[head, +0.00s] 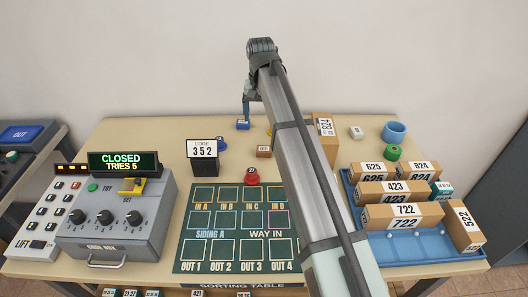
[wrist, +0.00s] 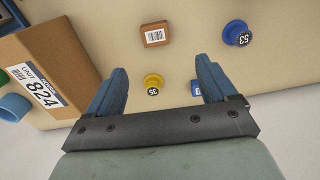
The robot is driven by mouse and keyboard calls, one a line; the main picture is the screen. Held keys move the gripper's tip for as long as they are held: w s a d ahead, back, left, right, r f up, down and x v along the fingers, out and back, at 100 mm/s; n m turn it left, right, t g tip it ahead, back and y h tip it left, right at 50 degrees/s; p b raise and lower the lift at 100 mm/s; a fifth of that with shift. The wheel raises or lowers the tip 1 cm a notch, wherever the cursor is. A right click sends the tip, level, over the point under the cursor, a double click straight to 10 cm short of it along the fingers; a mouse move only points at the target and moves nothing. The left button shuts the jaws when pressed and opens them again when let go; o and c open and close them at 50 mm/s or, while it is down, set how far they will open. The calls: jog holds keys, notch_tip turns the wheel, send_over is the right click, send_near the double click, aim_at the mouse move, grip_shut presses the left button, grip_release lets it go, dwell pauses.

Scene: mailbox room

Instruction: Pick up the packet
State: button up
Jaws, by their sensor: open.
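Nothing in view is marked as the packet; several things could be it. A small brown block with a white barcode label (wrist: 156,35) lies on the table, beyond my fingertips in the wrist view; it also shows in the head view (head: 263,152). A blue block (head: 243,125) lies just below my gripper (head: 246,112) and is partly hidden by the right finger in the wrist view. A small white block (head: 356,132) lies further right. A large cardboard box marked 824 (wrist: 40,75) stands left of the open, empty fingers (wrist: 162,66) in the wrist view.
A yellow disc (wrist: 153,83), a blue disc (wrist: 236,34) and a red disc (head: 252,176) lie nearby. A blue tray (head: 420,247) holds several boxes. A control box (head: 114,215) reads CLOSED. Blue (head: 394,131) and green (head: 393,152) rolls stand right.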

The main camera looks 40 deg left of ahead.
send_over(264, 149)
jog(key=f, duration=0.5)
jog(key=a+f, duration=0.1)
jog(key=f, duration=0.2)
jog(key=shift+f, duration=0.2)
jog(key=shift+d+f, duration=0.25)
jog(key=shift+f, duration=1.05)
jog(key=shift+d+f, duration=0.2)
jog(key=shift+f, duration=1.1)
jog(key=c, duration=1.1)
jog(key=shift+c, duration=0.2)
jog(key=shift+w+r, duration=0.1)
jog(key=shift+r, duration=0.05)
